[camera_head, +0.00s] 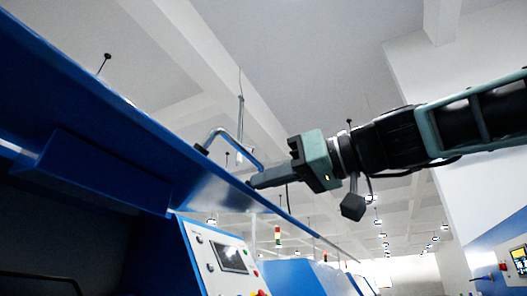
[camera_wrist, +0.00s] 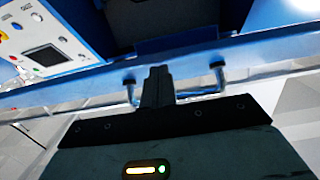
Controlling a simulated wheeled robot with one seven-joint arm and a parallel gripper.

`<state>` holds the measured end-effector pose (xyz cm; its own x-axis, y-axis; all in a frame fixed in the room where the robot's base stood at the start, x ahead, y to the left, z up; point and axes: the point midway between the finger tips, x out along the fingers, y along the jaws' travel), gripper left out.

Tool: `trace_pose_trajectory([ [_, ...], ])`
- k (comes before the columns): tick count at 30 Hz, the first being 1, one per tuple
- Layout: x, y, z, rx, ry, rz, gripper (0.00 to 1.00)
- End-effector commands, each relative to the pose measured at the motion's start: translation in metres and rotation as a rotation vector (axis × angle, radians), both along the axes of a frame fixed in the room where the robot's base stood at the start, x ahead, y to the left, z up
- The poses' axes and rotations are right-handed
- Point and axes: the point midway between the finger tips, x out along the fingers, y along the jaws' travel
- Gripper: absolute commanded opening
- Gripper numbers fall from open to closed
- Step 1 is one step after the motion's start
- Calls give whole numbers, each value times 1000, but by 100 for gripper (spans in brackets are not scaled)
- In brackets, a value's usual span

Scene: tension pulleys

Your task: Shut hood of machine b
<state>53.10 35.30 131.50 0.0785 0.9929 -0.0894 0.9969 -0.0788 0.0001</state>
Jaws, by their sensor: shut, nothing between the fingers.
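The hood (camera_head: 100,112) of the blue machine is raised and slants across the head view from upper left to lower right. In the wrist view its blue edge (camera_wrist: 90,88) crosses the picture. A bar handle (camera_head: 240,149) stands on the hood's outer face; its two posts show in the wrist view, one on each side of my fingers (camera_wrist: 219,76). My gripper (camera_head: 252,183) is shut and empty, its fingertips at the hood near the handle's lower end. It also shows in the wrist view (camera_wrist: 157,74), between the posts. I cannot tell whether it touches hood or handle.
The machine's control panel (camera_head: 222,262) with screen and buttons is below the hood; it also shows in the wrist view (camera_wrist: 50,48). A signal light (camera_head: 277,235) and another machine's screen (camera_head: 519,258) stand farther off. Space above the hood looks open.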

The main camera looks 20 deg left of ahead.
Motion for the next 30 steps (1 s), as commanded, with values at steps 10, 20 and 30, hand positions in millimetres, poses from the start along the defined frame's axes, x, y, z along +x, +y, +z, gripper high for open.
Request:
trace_pose_trajectory([
  [10, 2, 17, -71, 92, -5, 1, 0],
  [20, 4, 38, -125, 183, -10, 1, 0],
  [30, 5, 68, -183, 258, -18, 3, 0],
])
